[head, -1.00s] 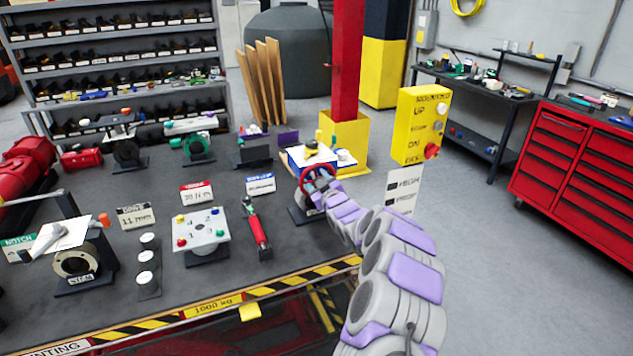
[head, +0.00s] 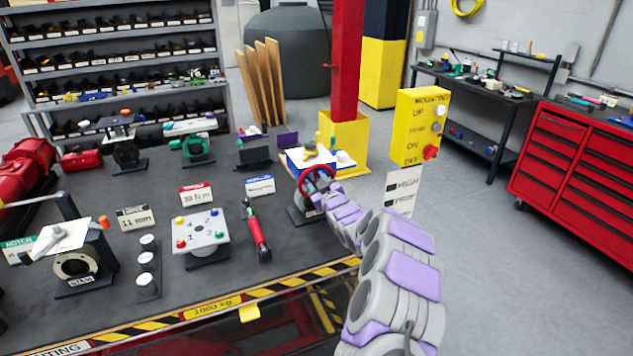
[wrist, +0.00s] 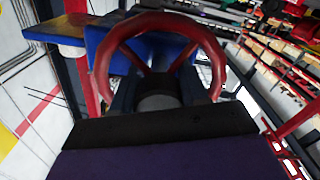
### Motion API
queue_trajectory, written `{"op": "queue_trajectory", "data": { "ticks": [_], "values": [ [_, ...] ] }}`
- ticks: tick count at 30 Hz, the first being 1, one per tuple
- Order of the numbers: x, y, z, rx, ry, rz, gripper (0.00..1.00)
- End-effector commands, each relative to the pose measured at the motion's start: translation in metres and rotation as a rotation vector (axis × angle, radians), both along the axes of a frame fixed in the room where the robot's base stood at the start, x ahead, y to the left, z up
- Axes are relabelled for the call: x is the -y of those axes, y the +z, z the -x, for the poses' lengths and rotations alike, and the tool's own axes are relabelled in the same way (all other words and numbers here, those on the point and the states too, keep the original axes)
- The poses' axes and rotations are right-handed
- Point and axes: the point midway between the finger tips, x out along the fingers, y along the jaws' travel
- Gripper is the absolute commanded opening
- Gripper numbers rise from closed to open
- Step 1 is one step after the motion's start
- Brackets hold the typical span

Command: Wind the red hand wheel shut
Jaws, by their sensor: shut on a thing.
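The red hand wheel (head: 303,185) stands upright on a fixture at the right end of the dark bench. My gripper (head: 318,184) is at the wheel, and my arm reaches to it from the lower right. In the wrist view the wheel's rim and spokes (wrist: 160,22) fill the upper middle, with a grey hub behind my gripper's dark edge (wrist: 160,122). My gripper is shut on the wheel. The fingertips and exact contact are hidden in both views.
A blue box with a white top (head: 330,160) sits just behind the wheel. A yellow control box (head: 420,125) and a red post (head: 347,60) stand close to the right.

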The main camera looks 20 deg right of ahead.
Motion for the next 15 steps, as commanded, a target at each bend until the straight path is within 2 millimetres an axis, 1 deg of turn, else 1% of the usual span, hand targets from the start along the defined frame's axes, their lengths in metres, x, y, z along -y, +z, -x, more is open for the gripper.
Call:
{"op": "queue_trajectory", "data": {
  "ticks": [8, 15],
  "values": [
    [0.0015, 0.0061, -0.0003, -0.021, -0.001, -0.184, 0.13],
    [0.0014, 0.0053, -0.0002, -0.049, -0.001, -0.408, 0.13]
  ]
}}
